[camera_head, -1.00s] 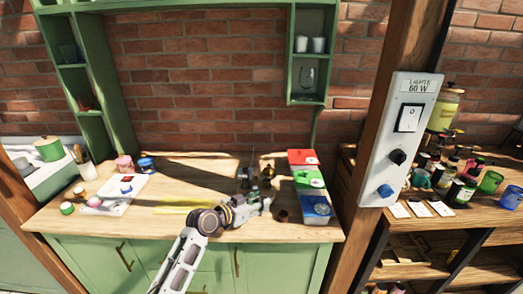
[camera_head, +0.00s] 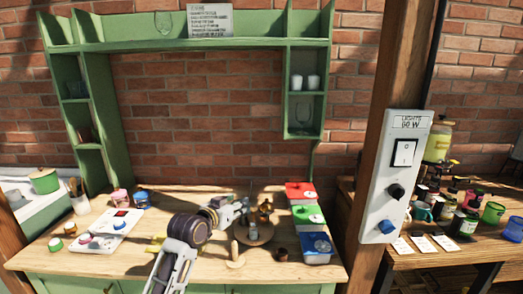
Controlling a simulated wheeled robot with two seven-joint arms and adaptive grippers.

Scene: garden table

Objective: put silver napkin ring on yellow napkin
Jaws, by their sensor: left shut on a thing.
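My left gripper (camera_head: 240,207) is over the wooden counter, above and beside a round wooden tray (camera_head: 262,240). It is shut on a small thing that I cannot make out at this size. I cannot pick out the silver napkin ring for certain anywhere. The yellow napkin (camera_head: 156,244) lies on the counter left of the gripper; my left arm hides most of it, and only a yellow patch shows beside the arm. My right gripper is not in view.
Small dark and grey items stand on and around the round tray. Red, green and blue boxes (camera_head: 316,248) line the counter's right. A white board (camera_head: 115,223) with small jars is at the left. A wooden post with a switch panel (camera_head: 403,165) stands at the right.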

